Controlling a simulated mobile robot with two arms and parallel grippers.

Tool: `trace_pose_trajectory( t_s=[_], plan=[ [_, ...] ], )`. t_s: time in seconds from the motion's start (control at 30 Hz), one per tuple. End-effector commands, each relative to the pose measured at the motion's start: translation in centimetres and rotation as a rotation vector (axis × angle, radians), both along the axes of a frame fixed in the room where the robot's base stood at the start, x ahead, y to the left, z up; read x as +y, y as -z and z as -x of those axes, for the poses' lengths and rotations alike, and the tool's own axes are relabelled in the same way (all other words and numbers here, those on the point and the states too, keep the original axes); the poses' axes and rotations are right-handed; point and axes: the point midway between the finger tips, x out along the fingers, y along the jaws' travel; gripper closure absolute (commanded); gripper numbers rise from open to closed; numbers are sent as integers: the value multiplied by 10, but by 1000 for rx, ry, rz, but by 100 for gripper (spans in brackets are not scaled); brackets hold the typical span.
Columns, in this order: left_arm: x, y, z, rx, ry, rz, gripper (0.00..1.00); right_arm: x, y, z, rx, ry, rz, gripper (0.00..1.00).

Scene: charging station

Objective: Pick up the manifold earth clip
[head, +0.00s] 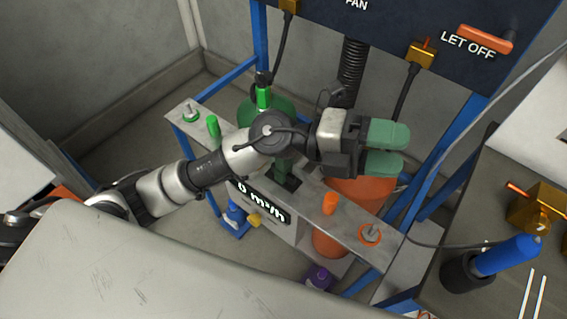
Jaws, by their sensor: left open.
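I cannot tell for sure which part is the manifold earth clip. My left gripper (398,150) has green finger pads, is open with a narrow gap, and looks empty. It is above the shelf, to the right of the green piece and apart from it, in front of an orange cylinder (360,190). My left wrist and gripper hide the middle of the shelf. My right gripper is not in view.
A green peg (213,127) and an orange peg (330,203) stand on the shelf. Blue frame posts (440,170) and a dark panel (400,20) bound the back. A blue-handled tool (508,255) and a brass block (537,208) are on the right-hand bench.

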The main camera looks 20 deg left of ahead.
Motion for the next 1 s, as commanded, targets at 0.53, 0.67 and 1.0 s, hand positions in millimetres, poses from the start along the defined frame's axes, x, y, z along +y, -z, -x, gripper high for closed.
trace_pose_trajectory(
  t_s=[0.53,0.67,1.0],
  plan=[
    [154,129,-77,-301,229,-1611,43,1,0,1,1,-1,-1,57],
    [176,128,-86,-281,202,-1733,43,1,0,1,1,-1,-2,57],
    [179,175,-87,-276,200,-1753,43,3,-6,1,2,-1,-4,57]
  ],
)
